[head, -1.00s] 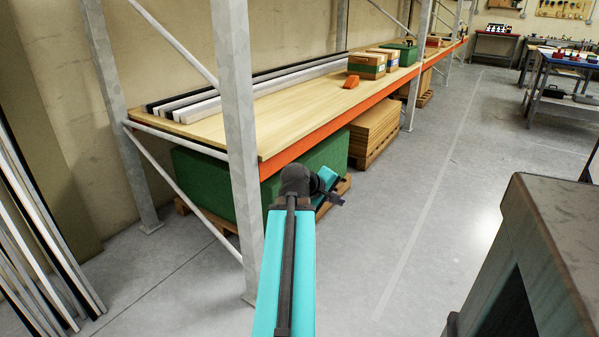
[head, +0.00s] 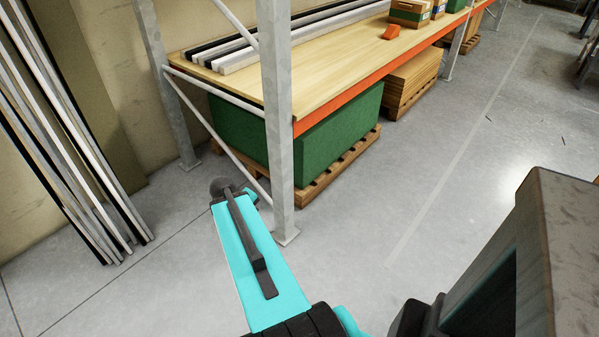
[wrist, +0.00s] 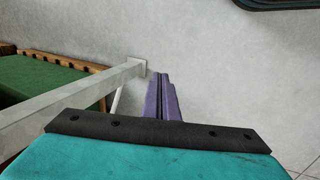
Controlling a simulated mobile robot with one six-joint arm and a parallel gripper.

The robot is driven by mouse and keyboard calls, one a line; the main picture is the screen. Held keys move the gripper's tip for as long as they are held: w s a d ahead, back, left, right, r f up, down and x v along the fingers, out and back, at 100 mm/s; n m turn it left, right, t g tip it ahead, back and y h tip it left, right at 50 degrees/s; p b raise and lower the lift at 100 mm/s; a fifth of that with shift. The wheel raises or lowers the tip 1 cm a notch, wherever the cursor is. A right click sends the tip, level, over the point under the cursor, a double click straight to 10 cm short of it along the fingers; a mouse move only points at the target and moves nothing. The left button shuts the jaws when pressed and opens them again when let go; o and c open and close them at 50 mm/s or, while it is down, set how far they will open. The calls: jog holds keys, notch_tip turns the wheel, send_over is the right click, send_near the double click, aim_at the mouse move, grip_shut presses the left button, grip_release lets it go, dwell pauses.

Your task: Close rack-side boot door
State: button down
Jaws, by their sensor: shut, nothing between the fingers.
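No boot door can be made out in either view. My gripper (wrist: 160,78) shows in the wrist view as two purple fingers lying together, shut and empty. The fingertips point over the bare grey floor, just right in the picture of the foot of a rack upright (wrist: 65,105). In the head view my turquoise arm reaches to the left of the rack's front upright (head: 278,130), and its fingers cannot be made out there. A dark rounded edge (wrist: 285,4) is cut off at the wrist view's top right; I cannot tell what it belongs to.
The rack shelf (head: 330,88) holds long bars and boxes. Under it a green block (head: 330,135) sits on a pallet (head: 340,165), with stacked brown sheets (head: 410,85) beyond. Long strips (head: 70,130) lean on the left wall. The floor (head: 420,190) right of the rack is mostly clear.

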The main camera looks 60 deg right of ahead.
jog(key=a+f+n+g+y+p, duration=0.15)
jog(key=a+p, duration=0.25)
jog(key=a, duration=0.6)
jog(key=a+f+y+p, duration=0.15)
jog(key=a+p, duration=0.25)
jog(key=a, duration=0.6)
jog(key=s+a+g+p, duration=0.1)
jog(key=s+a+p, duration=0.3)
jog(key=a, duration=0.5)
jog(key=s+a+f+n+g+p, duration=0.1)
jog(key=s+a+p, duration=0.3)
jog(key=s+a, duration=0.5)
jog(key=shift+a+f+g, duration=0.15)
jog(key=shift+f+g, duration=0.15)
jog(key=shift+g, duration=0.15)
jog(key=shift+s, duration=0.1)
